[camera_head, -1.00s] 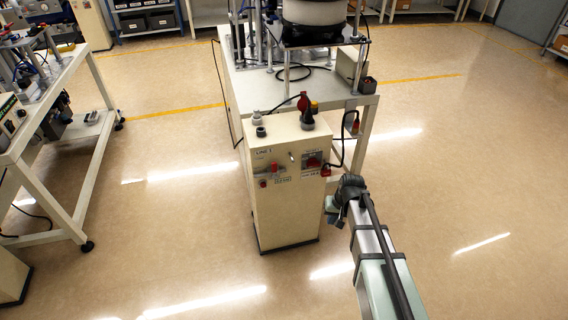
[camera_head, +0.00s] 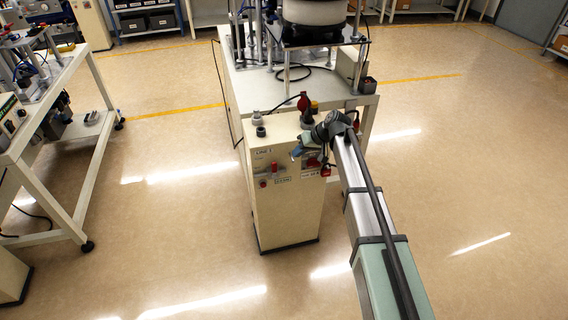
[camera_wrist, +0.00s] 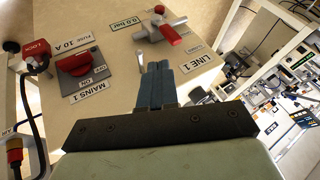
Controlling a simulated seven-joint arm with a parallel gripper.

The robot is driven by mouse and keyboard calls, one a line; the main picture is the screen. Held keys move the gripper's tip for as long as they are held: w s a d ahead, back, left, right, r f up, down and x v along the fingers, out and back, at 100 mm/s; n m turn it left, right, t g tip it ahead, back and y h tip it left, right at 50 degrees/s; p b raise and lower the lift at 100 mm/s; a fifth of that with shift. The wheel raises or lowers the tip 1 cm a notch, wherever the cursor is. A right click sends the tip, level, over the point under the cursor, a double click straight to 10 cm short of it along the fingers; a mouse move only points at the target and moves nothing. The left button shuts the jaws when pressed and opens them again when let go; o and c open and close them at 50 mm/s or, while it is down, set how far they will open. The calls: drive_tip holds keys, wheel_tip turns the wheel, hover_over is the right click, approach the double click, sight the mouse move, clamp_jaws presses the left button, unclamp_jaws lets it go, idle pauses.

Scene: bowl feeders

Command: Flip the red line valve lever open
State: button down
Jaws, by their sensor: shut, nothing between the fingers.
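The red lever (camera_head: 274,168) is on the grey line valve on the front of the cream cabinet, below the LINE 1 label. In the wrist view the red lever (camera_wrist: 170,35) stands out from the silver valve body (camera_wrist: 150,31), beyond my fingertips. My gripper (camera_head: 297,153) is at the cabinet's front face, right of the lever in the head view. In the wrist view my gripper (camera_wrist: 158,68) has its blue fingers together and empty, with a visible gap to the lever. Whether the fingertips touch the panel I cannot tell.
A small metal toggle (camera_wrist: 141,54) is close beside my fingertips. The red MAINS 1 switch (camera_wrist: 80,62) and a red lock (camera_wrist: 37,54) with a cable are left in the wrist view. A red cap (camera_wrist: 159,9) is beyond the lever. Floor left of the cabinet (camera_head: 290,220) is clear.

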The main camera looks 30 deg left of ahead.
idle(0.4)
approach(274, 170)
drive_tip(key=shift+w+a+f, duration=0.3)
drive_tip(key=shift+a+f, duration=0.2)
drive_tip(key=shift+f, duration=0.25)
drive_tip(key=shift+w+a+f, duration=0.35)
drive_tip(key=shift+a+f, duration=0.15)
drive_tip(key=shift+f, duration=0.25)
drive_tip(key=shift+w+a+f, duration=0.3)
drive_tip(key=shift+a+f, duration=0.2)
drive_tip(key=shift+f, duration=0.3)
drive_tip(key=shift+s+a+r, duration=0.1)
drive_tip(key=shift+s+a, duration=0.05)
